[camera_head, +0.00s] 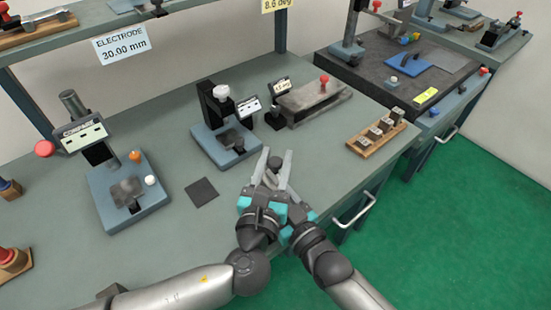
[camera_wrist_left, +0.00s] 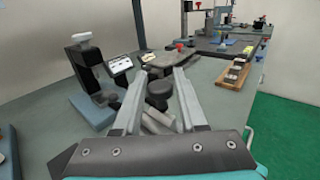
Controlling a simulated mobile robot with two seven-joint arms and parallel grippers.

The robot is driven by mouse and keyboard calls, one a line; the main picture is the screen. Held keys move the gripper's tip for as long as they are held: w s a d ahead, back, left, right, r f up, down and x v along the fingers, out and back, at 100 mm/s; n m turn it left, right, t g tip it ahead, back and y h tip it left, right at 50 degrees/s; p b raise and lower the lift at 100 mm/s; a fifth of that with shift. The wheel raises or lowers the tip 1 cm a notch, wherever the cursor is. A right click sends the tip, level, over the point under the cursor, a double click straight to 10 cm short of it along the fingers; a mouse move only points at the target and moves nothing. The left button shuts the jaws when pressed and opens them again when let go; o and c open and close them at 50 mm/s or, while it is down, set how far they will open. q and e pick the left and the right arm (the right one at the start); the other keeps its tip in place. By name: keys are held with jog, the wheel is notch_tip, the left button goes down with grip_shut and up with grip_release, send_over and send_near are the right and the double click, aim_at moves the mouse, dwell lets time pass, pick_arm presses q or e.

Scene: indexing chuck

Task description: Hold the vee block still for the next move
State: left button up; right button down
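My left gripper (camera_head: 274,164) is over the front part of the bench, with its two light grey fingers apart. In the left wrist view, the left gripper (camera_wrist_left: 157,80) spans a gap in which a dark round part and a grey metal piece (camera_wrist_left: 160,122) show; I cannot tell what they are or whether the fingers touch them. My right wrist is close beside the left gripper in the head view; its fingertips are not clearly visible. I cannot pick out the vee block with certainty. Small metal blocks (camera_head: 382,126) sit on a wooden rack (camera_head: 363,148) at right.
A comparator stand (camera_head: 130,190) stands at left and a second gauge stand (camera_head: 224,140) behind my gripper. A grey plate fixture with a red knob (camera_head: 314,98) lies at the back. A dark square pad (camera_head: 202,191) lies flat. Green floor (camera_head: 470,190) is at right beyond the bench edge.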

pick_arm(q)
grip_shut()
jog(key=shift+n+y, duration=0.7)
jog(key=shift+y, duration=0.4)
jog(key=shift+t, duration=0.3)
jog(key=shift+o, duration=2.3)
grip_release()
jog(key=s, duration=0.7)
jog(key=shift+s+a, duration=0.3)
jog(key=shift+a, duration=0.1)
